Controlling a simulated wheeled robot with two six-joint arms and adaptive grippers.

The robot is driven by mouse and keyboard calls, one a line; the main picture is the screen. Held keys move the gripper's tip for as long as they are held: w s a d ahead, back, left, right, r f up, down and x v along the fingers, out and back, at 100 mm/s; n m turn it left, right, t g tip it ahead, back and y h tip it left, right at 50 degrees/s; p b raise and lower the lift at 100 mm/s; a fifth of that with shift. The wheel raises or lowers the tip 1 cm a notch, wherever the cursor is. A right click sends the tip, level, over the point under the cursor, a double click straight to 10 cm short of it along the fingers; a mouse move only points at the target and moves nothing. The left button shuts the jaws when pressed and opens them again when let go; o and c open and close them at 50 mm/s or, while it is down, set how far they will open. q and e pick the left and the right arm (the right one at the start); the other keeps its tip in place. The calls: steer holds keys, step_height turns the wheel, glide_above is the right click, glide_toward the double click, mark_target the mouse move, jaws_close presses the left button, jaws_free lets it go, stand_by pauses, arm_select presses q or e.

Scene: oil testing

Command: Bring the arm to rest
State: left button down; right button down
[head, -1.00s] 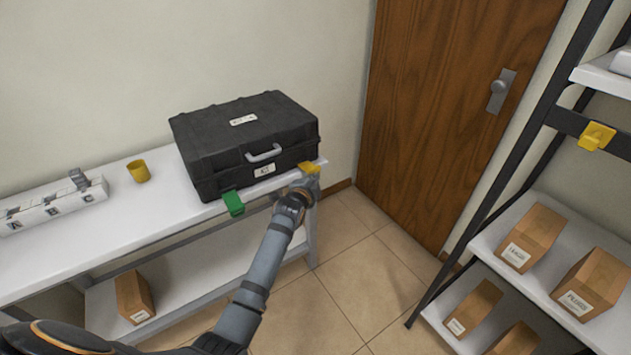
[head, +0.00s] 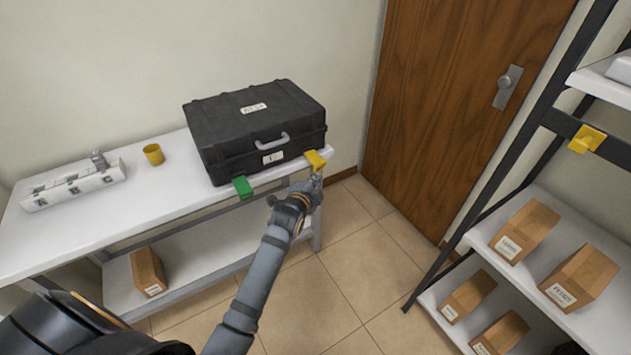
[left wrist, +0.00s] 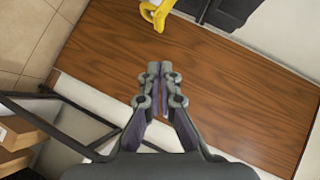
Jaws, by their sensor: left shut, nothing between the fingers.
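My left arm (head: 262,275) reaches up from the bottom of the head view toward the right front corner of the white table. My left gripper (head: 318,182) is at its end, just in front of and below the yellow clip (head: 315,160) on the table's edge. In the left wrist view the fingers (left wrist: 160,68) are shut together with nothing between them. The yellow clip (left wrist: 156,14) shows beyond the fingertips there, apart from them. My right gripper is not in view.
The white table (head: 100,222) bears a black case (head: 255,125), a yellow cup (head: 153,154) and a white rack (head: 75,186). A green clip (head: 242,187) hangs on its front edge. A shelf unit (head: 480,240) with cardboard boxes stands at right; tiled floor lies clear between.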

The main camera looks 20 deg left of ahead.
arm_select(q)
steer(key=shift+s+d+r, duration=0.15)
steer(key=shift+s+r, duration=0.1)
steer(key=shift+s, duration=0.25)
steer(key=shift+s+d+r, duration=0.15)
steer(key=shift+s+r, duration=0.1)
steer(key=shift+s, duration=0.25)
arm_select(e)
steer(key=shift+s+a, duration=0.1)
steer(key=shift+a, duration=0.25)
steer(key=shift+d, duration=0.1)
